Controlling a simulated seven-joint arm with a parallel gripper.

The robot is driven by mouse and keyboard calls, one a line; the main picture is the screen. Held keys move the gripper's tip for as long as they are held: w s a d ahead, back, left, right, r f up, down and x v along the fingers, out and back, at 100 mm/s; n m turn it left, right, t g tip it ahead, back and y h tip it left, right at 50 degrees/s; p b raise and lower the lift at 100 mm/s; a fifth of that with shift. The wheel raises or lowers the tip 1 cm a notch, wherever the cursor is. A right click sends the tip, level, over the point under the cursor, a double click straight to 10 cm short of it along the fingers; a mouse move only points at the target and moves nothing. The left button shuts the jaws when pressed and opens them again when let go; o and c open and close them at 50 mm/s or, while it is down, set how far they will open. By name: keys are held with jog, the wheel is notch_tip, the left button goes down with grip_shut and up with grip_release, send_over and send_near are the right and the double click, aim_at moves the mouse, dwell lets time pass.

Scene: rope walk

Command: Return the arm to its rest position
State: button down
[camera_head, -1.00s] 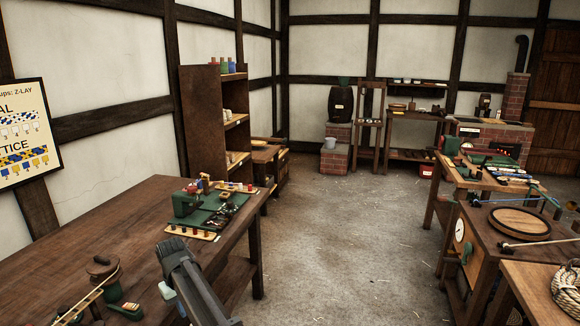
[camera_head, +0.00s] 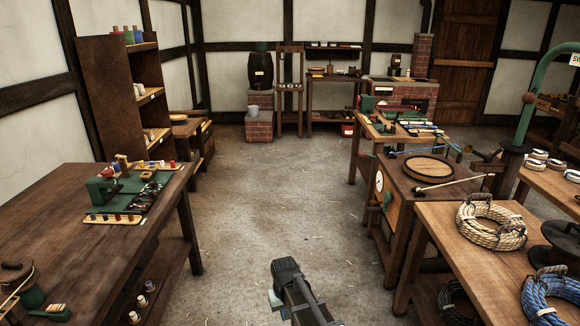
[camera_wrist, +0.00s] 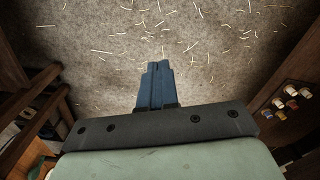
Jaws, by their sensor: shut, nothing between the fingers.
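My gripper shows in the wrist view (camera_wrist: 158,68), with its blue fingers together and nothing between them. Below it in that view is bare floor with scattered straw. In the head view my arm (camera_head: 292,290) reaches up from the bottom edge, over the open floor between the left and right tables; the fingertips cannot be made out there.
The left table (camera_head: 50,215) bears a green tool set (camera_head: 130,190). On the right, a table (camera_head: 440,235) holds a tan rope coil (camera_head: 490,222) and a blue rope coil (camera_head: 550,295). Small spools (camera_wrist: 291,90) sit on a low shelf. The floor aisle (camera_head: 270,190) is clear.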

jog(key=s+d+f+m, duration=0.2)
jog(key=s+d, duration=0.2)
jog(key=d, duration=0.5)
jog(key=s+d+f+m, duration=0.25)
jog(key=s+d, duration=0.25)
jog(key=d, duration=0.5)
jog(key=s+f+g, duration=0.3)
jog(key=s+f, duration=0.7)
jog(key=s, duration=0.4)
jog(key=s+f+g, duration=0.3)
jog(key=s+f, duration=0.7)
jog(key=s, duration=0.5)
jog(key=shift+s+f+g, duration=0.15)
jog(key=shift+f+g, duration=0.25)
jog(key=shift+a+n, duration=0.1)
jog(key=shift+n, duration=0.15)
